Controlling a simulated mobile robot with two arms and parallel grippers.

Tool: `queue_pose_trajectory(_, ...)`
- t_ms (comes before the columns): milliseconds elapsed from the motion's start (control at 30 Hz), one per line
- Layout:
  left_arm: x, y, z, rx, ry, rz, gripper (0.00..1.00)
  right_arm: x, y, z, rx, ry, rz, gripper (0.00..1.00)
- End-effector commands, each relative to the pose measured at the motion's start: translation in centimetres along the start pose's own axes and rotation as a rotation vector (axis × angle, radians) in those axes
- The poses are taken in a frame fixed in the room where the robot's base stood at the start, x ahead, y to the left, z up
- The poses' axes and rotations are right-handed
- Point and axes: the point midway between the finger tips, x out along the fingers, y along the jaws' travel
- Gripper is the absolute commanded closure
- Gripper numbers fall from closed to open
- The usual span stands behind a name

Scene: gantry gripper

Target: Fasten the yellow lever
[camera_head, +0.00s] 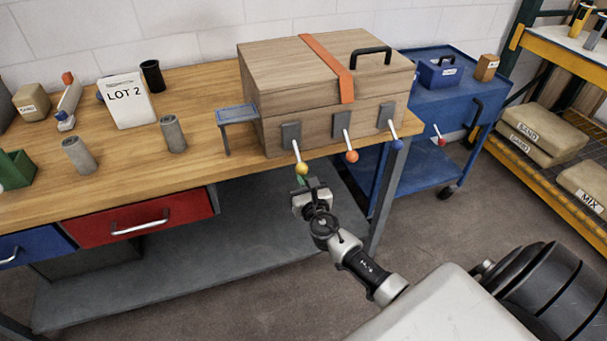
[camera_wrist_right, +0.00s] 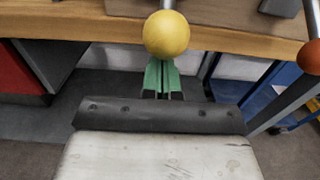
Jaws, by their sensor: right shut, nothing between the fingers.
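A wooden box (camera_head: 325,90) with an orange strap stands on the workbench. Three levers stick out from its front. The leftmost has the yellow knob (camera_head: 302,169); the middle has the orange knob (camera_head: 351,156) and the right one the blue knob (camera_head: 397,145). My right gripper (camera_head: 302,182) is shut and empty, just below the yellow knob. In the right wrist view the yellow knob (camera_wrist_right: 167,34) is large, just past the green fingertips (camera_wrist_right: 163,75). I cannot tell whether they touch. The lever's bracket (camera_head: 291,134) is on the box front. My left gripper is not seen.
The workbench (camera_head: 200,98) carries a small grey stand (camera_head: 237,114) left of the box, grey cylinders (camera_head: 173,133) and a LOT 2 sign (camera_head: 127,100). A blue cart (camera_head: 430,105) stands right of the bench. The floor in front is clear.

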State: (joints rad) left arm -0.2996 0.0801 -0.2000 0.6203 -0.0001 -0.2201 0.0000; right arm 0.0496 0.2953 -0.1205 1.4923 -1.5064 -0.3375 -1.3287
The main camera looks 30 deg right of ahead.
Motion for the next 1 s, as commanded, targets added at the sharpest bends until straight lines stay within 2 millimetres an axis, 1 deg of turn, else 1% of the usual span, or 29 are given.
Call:
queue_pose_trajectory(400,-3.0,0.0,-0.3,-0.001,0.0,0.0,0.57,0.1,0.0,3.2,0.0,-0.003,-0.001,1.0)
queue_pose_trajectory(900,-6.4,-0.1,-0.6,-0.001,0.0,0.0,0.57,0.1,0.0,6.7,-0.001,-0.002,-0.001,1.0)
queue_pose_trajectory(933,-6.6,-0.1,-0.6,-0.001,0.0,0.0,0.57,0.0,0.0,6.9,-0.001,-0.002,-0.001,1.0)
queue_pose_trajectory(1000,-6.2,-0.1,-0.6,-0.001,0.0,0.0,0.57,0.0,0.0,6.4,-0.001,-0.001,0.0,1.0)
